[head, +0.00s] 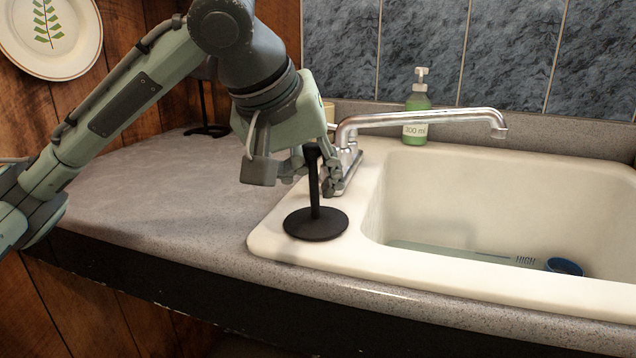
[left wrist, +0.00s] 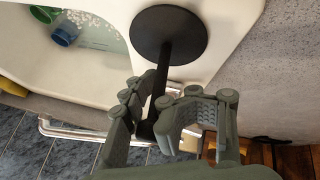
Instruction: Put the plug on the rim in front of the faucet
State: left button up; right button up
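The black plug (head: 315,224) is a flat round disc with an upright stem. It stands flat on the white sink's rim (head: 273,243), at the near left corner, in front of the chrome faucet (head: 420,117). In the left wrist view the plug's disc (left wrist: 168,37) lies beyond the fingertips. My left gripper (head: 318,175) is low over the rim, its fingers on either side of the upper stem. In the left wrist view the left gripper (left wrist: 158,98) looks open, with its fingers spread about the stem; any contact is hard to judge. My right gripper is out of view.
The basin holds water with a blue cup (head: 564,267) and a green cup (left wrist: 42,14). A green soap bottle (head: 417,118) stands behind the faucet. The grey counter (head: 150,205) at left is mostly clear, with a dark stand (head: 207,130) at the back.

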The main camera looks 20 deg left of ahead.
aim_at(305, 149)
pick_arm(q)
jog(key=o, duration=0.4)
jog(key=shift+c, duration=0.2)
jog(key=shift+r, duration=0.55)
jog(key=v, duration=0.3)
jog(key=shift+w+r, duration=0.1)
jog(key=shift+r, duration=0.05)
jog(key=v, duration=0.9)
jog(key=shift+p, duration=0.45)
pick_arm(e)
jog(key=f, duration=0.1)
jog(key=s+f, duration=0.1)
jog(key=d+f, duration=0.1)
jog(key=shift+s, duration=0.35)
